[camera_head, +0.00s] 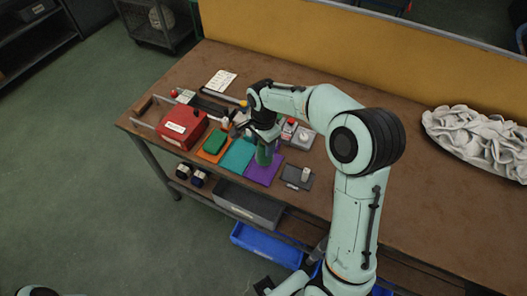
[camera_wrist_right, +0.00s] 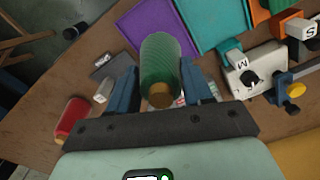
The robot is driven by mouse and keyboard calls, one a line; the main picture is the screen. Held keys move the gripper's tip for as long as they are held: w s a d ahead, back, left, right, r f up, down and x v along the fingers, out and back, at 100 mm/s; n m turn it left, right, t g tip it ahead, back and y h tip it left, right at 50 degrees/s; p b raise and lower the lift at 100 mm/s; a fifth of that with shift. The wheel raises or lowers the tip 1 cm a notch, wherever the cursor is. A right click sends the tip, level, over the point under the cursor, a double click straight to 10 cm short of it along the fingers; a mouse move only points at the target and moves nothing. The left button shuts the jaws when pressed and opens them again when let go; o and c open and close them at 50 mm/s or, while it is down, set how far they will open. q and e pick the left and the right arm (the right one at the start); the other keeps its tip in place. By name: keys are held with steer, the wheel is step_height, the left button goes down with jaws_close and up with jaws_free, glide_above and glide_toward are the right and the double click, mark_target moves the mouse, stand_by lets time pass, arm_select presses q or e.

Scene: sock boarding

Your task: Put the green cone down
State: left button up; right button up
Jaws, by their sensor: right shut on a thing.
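The green cone (camera_head: 265,154) is in my right gripper (camera_head: 262,141), over the border of the teal mat (camera_head: 236,157) and the purple mat (camera_head: 263,173) in the head view. In the right wrist view the cone (camera_wrist_right: 160,62) stands between the two blue fingers of the right gripper (camera_wrist_right: 160,88), its brown core end towards the camera. The purple mat (camera_wrist_right: 148,27) and teal mat (camera_wrist_right: 212,20) lie beyond it. I cannot tell whether the cone touches a mat. My left gripper is not in view.
A red box (camera_head: 183,126) stands left of the orange mat (camera_head: 206,155), which carries a green piece (camera_head: 215,141). A dark plate with a pale peg (camera_head: 297,177) lies right of the purple mat. A red spool (camera_wrist_right: 72,118) lies nearby. White fabric (camera_head: 480,140) fills the right end.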

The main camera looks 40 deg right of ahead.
mark_target(264, 151)
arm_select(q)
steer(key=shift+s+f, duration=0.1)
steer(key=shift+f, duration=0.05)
arm_select(e)
steer(key=shift+f, duration=1.95)
steer(key=shift+f, duration=0.2)
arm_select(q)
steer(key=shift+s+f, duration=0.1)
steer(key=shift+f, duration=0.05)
arm_select(e)
steer(key=o, duration=1.1)
steer(key=shift+r, duration=0.15)
steer(key=shift+r, duration=0.3)
step_height(264, 151, up, 12)
steer(key=shift+f+p, duration=0.2)
steer(key=shift+p, duration=0.3)
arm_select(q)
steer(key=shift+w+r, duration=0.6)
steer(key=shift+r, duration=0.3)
